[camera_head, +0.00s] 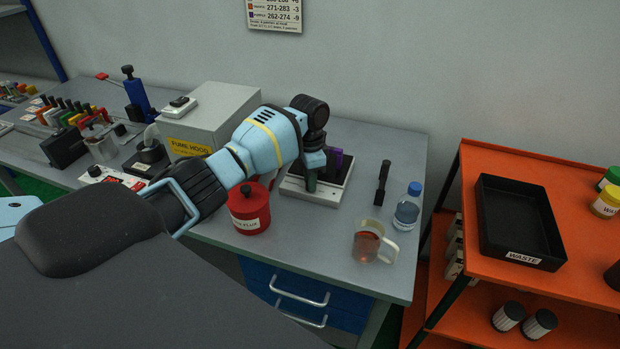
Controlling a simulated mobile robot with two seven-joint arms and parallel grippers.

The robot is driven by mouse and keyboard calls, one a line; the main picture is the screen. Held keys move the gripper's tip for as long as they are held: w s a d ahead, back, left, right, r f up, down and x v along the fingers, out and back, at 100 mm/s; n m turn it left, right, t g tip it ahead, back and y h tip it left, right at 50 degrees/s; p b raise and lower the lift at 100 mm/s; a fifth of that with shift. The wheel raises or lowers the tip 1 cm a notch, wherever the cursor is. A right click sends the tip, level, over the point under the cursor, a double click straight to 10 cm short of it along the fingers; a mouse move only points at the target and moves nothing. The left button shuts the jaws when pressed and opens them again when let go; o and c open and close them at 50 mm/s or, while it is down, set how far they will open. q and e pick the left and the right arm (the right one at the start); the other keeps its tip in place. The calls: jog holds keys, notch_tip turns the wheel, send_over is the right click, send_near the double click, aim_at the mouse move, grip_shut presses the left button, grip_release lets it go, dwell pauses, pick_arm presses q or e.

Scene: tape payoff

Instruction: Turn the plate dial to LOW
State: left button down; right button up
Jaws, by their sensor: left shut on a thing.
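The plate (345,178) is a low, light-grey unit with a black top, standing on the grey bench in the middle of the head view. A purple block (336,160) stands on it, partly hidden behind my gripper. My left gripper (311,184) reaches down to the plate's front strip and is shut on what appears to be the plate dial. The dial and its markings are hidden by the fingers, so its setting cannot be read. My right gripper is out of view.
A red flux pot (249,210) stands close beside my left wrist. A glass mug (369,243), a water bottle (408,208) and a black tool (382,183) are right of the plate. A grey fume hood box (215,112) stands behind my arm. An orange cart holds a black waste tray (522,257).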

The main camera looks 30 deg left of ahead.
pick_arm(q)
jog(key=shift+m, duration=0.4)
jog(key=c, duration=1.2)
grip_release()
jog(key=shift+c, duration=0.2)
jog(key=shift+r, duration=0.1)
jog(key=shift+a, duration=0.1)
